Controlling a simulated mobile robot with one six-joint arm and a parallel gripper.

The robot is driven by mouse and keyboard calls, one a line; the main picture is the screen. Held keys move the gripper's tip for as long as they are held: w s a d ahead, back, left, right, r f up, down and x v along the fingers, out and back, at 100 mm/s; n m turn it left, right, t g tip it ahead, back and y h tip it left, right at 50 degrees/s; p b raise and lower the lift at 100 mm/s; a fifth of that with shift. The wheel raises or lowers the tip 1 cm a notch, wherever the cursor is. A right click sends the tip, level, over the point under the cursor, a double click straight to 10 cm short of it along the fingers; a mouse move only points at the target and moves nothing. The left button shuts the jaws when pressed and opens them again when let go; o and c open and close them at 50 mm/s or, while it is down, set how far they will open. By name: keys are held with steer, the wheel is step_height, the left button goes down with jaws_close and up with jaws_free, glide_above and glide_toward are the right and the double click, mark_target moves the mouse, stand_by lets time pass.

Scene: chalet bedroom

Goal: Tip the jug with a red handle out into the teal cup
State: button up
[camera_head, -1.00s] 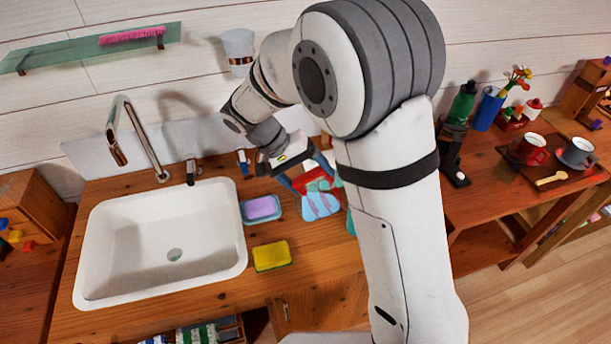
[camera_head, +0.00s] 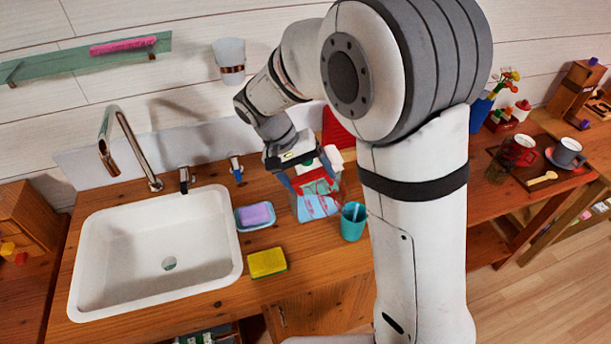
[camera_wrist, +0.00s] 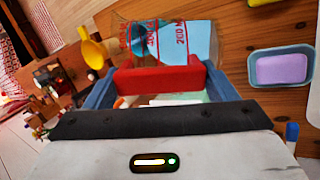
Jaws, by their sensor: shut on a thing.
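The jug (camera_head: 316,208) is clear with red markings and pale blue contents low inside. It is in front of the wall, right of the soap dish; I cannot tell whether it touches the counter. My gripper (camera_head: 312,180) is shut on its red handle (camera_wrist: 160,77), with blue fingers at either side. The jug's body (camera_wrist: 185,42) lies beyond the handle in the wrist view. The teal cup (camera_head: 352,223) stands upright on the counter, just right of the jug and close to my arm. In the wrist view a teal shape shows behind the clear jug, unclear.
A white sink (camera_head: 160,250) is at left. A soap dish (camera_head: 255,216) with purple soap and a yellow sponge (camera_head: 267,263) lie between sink and jug. A red cloth-like thing (camera_head: 335,130) is behind. A tray (camera_head: 530,178) with cups is at right.

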steer(key=shift+d+r+y, duration=0.4)
steer(key=shift+d+r, duration=0.25)
steer(key=shift+d+r+y+p, duration=0.2)
steer(key=shift+d+y+p, duration=0.05)
steer(key=shift+y+p, duration=0.15)
steer(key=shift+d+r+y+p, duration=0.2)
steer(key=shift+d+r+y, duration=0.2)
steer(key=shift+d+y, duration=0.3)
steer(key=shift+d+r+y+p, duration=0.25)
steer(key=shift+d+r+y, duration=0.2)
steer(key=shift+d, duration=0.3)
steer(key=shift+d+r+y+p, duration=0.2)
steer(key=shift+d+r+y, duration=0.15)
steer(key=shift+d+y, duration=0.35)
steer(key=d+y, duration=0.2)
steer(key=shift+w+d+r, duration=0.1)
steer(key=shift+d+r, duration=0.25)
steer(key=shift+d, duration=0.05)
steer(key=shift+d, duration=0.2)
steer(key=shift+d+y, duration=0.25)
steer(key=shift+d, duration=0.05)
steer(key=shift+d+r+y, duration=0.1)
steer(key=shift+d+y, duration=0.2)
steer(key=shift+d, duration=0.15)
